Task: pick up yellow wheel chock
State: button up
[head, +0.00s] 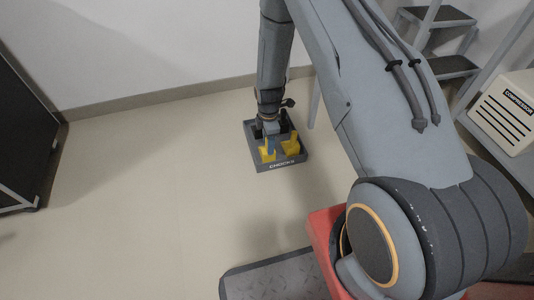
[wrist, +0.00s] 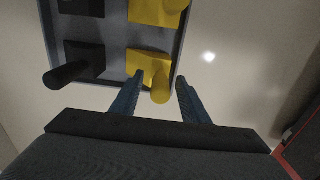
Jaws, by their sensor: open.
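Two yellow wheel chocks sit in a dark tray (head: 284,163) marked CHOCKS on the floor. In the head view one yellow chock (head: 267,154) is at the tray's left and the other (head: 291,146) at its right. In the wrist view the nearer yellow chock (wrist: 150,66) has its rounded handle between the open blue fingers of my gripper (wrist: 160,88). The farther yellow chock (wrist: 158,12) is at the top of that view. My gripper points down over the tray and also shows in the head view (head: 271,143). Contact with the handle cannot be told.
Black chocks (wrist: 80,62) share the tray, on the left in the wrist view. A white wall (head: 150,50) stands behind the tray. A dark cabinet (head: 25,140) is at the far left, steps (head: 440,15) and a beige compressor (head: 507,112) at the right. Floor left of the tray is clear.

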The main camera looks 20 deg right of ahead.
jog(key=shift+f, duration=0.75)
jog(key=shift+r, duration=0.1)
grip_shut()
